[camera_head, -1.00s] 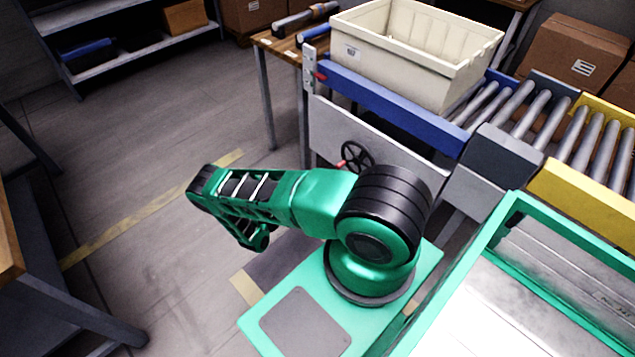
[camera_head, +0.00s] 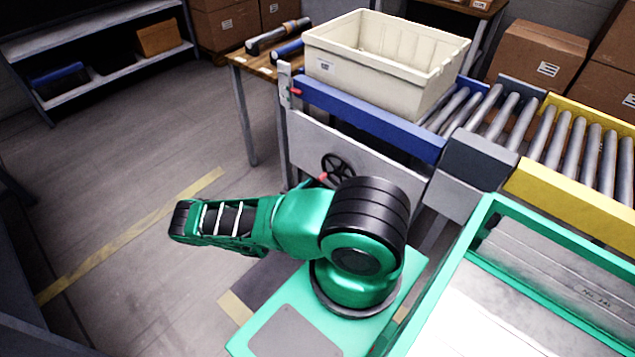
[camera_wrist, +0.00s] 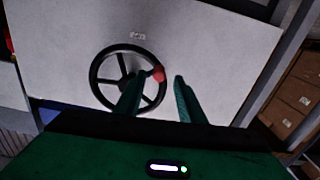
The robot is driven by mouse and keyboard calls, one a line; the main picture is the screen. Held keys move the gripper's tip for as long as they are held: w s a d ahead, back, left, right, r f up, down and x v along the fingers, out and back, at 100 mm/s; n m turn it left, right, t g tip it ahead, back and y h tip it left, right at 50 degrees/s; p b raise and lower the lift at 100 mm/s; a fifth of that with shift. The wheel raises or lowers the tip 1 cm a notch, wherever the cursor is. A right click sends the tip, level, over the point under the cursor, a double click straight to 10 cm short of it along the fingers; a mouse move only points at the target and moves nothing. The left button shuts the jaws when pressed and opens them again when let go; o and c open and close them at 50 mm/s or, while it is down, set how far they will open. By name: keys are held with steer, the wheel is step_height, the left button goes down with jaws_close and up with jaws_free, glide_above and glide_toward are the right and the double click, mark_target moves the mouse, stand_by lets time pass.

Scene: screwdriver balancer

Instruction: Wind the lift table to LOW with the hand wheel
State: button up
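The lift table has a blue side rail (camera_head: 370,118) and a pale front panel (camera_head: 375,170). A black spoked hand wheel (camera_head: 338,166) is on that panel, with a red knob (camera_head: 322,178) at its lower left in the head view. The wrist view shows the wheel (camera_wrist: 97,77) face-on, with the red knob (camera_wrist: 158,74) at its right rim. My gripper (camera_wrist: 160,76) is open, its two green fingers pointing at the panel. The knob appears between the fingertips; I cannot tell the depth gap. My arm hides the gripper in the head view.
A cream tote (camera_head: 385,70) stands on the lift table. A red pointer (camera_head: 295,91) shows on the left post; its marks are too small to read. A roller conveyor with a yellow rail (camera_head: 560,200) is at right. A wooden table (camera_head: 245,66) stands behind; floor at left is clear.

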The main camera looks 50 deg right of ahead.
mark_target(319, 181)
steer(key=shift+d, duration=2.35)
jaws_close()
